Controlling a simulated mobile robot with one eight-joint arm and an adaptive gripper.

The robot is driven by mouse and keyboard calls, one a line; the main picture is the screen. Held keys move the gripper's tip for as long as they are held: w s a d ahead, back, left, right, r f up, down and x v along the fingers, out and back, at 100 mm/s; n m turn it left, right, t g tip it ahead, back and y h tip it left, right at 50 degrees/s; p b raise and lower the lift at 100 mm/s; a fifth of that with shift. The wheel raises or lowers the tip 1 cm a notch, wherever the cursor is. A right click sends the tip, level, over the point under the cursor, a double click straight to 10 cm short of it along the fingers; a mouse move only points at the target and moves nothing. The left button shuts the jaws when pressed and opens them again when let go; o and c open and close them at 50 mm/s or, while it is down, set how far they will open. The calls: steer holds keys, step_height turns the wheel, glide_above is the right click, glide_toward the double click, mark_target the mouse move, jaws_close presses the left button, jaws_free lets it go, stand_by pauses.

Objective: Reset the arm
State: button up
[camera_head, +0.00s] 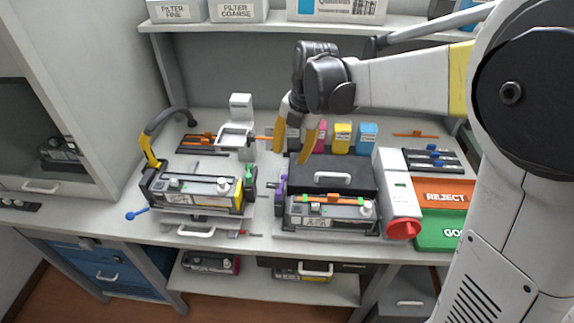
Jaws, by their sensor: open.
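My gripper (294,142) has yellow fingers, spread apart and empty, pointing down above the middle of the bench. My arm reaches in from the right. The gripper is in front of a row of toner bottles: a magenta one (320,138), a yellow one (342,138) and a cyan one (367,137), and it partly hides a dark one at the left end. Below it sits a dark box with a handle (331,176), with a toner cartridge (325,212) in front. A second cartridge (195,193) lies in a fixture to the left.
A shelf with filter boxes (238,11) is above. A black curved handle (170,121) rises at left.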

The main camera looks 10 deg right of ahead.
steer(key=shift+s+d+r, duration=0.1)
steer(key=shift+d+r, duration=0.1)
steer(key=shift+r, duration=0.8)
steer(key=s+d+m+t+h, duration=0.1)
steer(key=s+d+m+t, duration=0.2)
steer(key=s+m, duration=0.7)
steer(key=s+d+m+t+b, duration=0.1)
steer(key=s+d+m+t, duration=0.2)
steer(key=s+m, duration=0.7)
steer(key=d+m, duration=0.1)
steer(key=m, duration=0.8)
steer(key=shift+s+d+r+h, duration=0.15)
steer(key=shift+r+h, duration=0.05)
steer(key=shift+h, duration=0.2)
